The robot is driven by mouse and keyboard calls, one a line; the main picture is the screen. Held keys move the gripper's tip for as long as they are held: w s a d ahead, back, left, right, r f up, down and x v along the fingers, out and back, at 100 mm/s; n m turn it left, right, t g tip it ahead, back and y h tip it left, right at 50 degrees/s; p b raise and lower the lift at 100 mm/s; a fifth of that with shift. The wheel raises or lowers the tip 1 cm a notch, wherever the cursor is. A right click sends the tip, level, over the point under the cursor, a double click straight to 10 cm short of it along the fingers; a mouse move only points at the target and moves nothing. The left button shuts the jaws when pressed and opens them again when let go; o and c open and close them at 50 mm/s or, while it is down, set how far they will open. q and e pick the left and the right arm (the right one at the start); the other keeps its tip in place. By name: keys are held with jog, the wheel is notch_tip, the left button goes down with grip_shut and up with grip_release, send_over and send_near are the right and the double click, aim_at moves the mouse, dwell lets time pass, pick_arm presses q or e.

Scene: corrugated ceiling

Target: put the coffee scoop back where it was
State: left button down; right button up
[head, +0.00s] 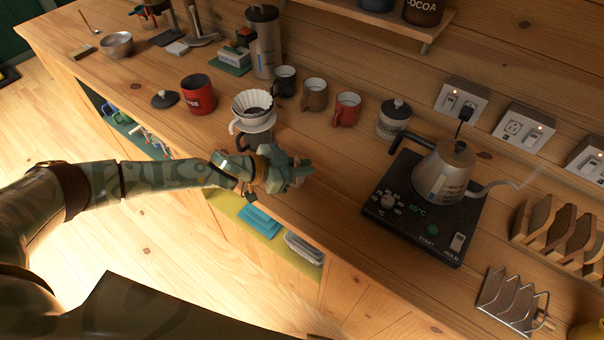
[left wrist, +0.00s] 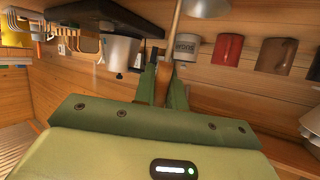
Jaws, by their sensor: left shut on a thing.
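My left gripper (head: 298,172) is over the front part of the wooden counter, just in front of the dripper. In the left wrist view its fingers (left wrist: 163,88) are shut on the wooden handle of the coffee scoop (left wrist: 175,42). The scoop's metal bowl (left wrist: 205,7) shows at the top edge of that view. I cannot make out the scoop in the head view. A red canister (head: 198,95) with partly readable lettering stands open, its dark lid (head: 165,99) lying to its left. My right gripper is not in view.
A white dripper (head: 252,104) stands behind my left gripper, with several mugs (head: 314,94) behind it. A sugar jar (head: 393,120) and a kettle (head: 445,170) on a black heating plate (head: 400,211) are to the right. The counter between gripper and plate is clear.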

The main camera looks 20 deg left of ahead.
pick_arm(q)
notch_tip(320, 180, down, 2)
jog(key=shift+f, duration=0.1)
jog(key=c, duration=1.5)
grip_release()
jog(key=shift+o, duration=0.2)
jog(key=shift+s+a, duration=0.15)
jog(key=shift+a, duration=0.05)
jog(key=v, duration=1.1)
jog(key=shift+s+a+r+p, duration=0.2)
jog(key=shift+r+p, duration=0.05)
jog(key=shift+p, duration=0.15)
